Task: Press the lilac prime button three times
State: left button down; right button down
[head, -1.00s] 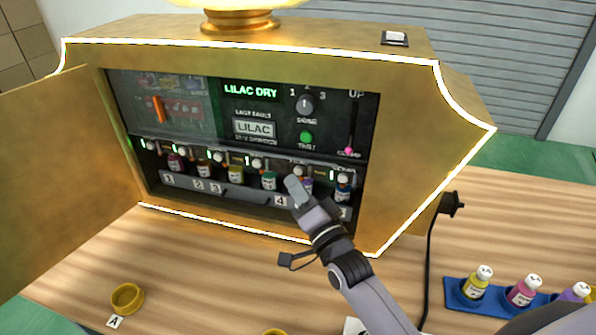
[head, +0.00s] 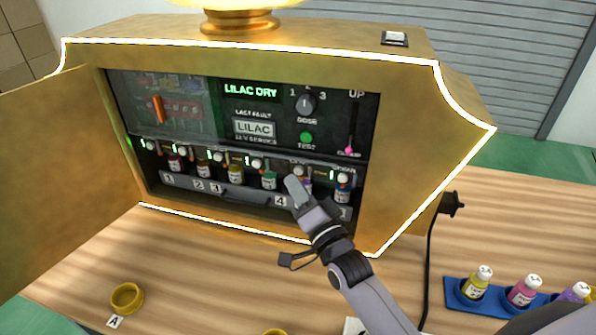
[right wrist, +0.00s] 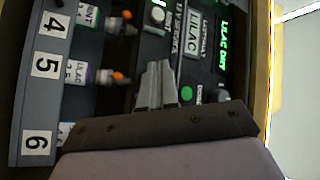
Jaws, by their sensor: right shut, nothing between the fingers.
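The open gold dispenser (head: 405,150) shows a dark panel with a row of white round prime buttons above numbered bottles. The white button (head: 298,170) above slot 5, the lilac one, shows just above my right gripper (head: 294,183). The lilac bottle (head: 307,187) is partly hidden behind the gripper. In the right wrist view the lilac bottle (right wrist: 82,73) with its orange nozzle sits by label 5. There the shut, empty fingers (right wrist: 157,68) point at the panel and hide the lilac button; contact cannot be told. My left gripper is out of view.
The display (head: 251,91) reads LILAC DRY. A green test button (head: 306,138) and dose knob (head: 305,103) sit above the row. The gold door (head: 70,180) stands open at left. A blue tray (head: 455,300) of bottles is at right.

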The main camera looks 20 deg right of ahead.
jog(key=shift+w+d, duration=0.25)
jog(key=shift+w, duration=0.1)
jog(key=shift+w+d, duration=0.25)
jog(key=shift+w, duration=0.15)
dwell(0.8)
jog(key=shift+s, duration=0.1)
jog(key=shift+s+a+p, duration=0.35)
jog(key=shift+s+a, duration=0.1)
jog(key=shift+s, duration=0.2)
jog(key=shift+s+a+p, duration=0.55)
jog(key=shift+s+a, duration=0.2)
jog(key=shift+s, duration=0.3)
jog(key=shift+s+a+p, duration=0.55)
jog(key=shift+s+a, duration=0.15)
jog(key=shift+s, duration=0.35)
jog(key=shift+d, duration=0.1)
dwell(1.2)
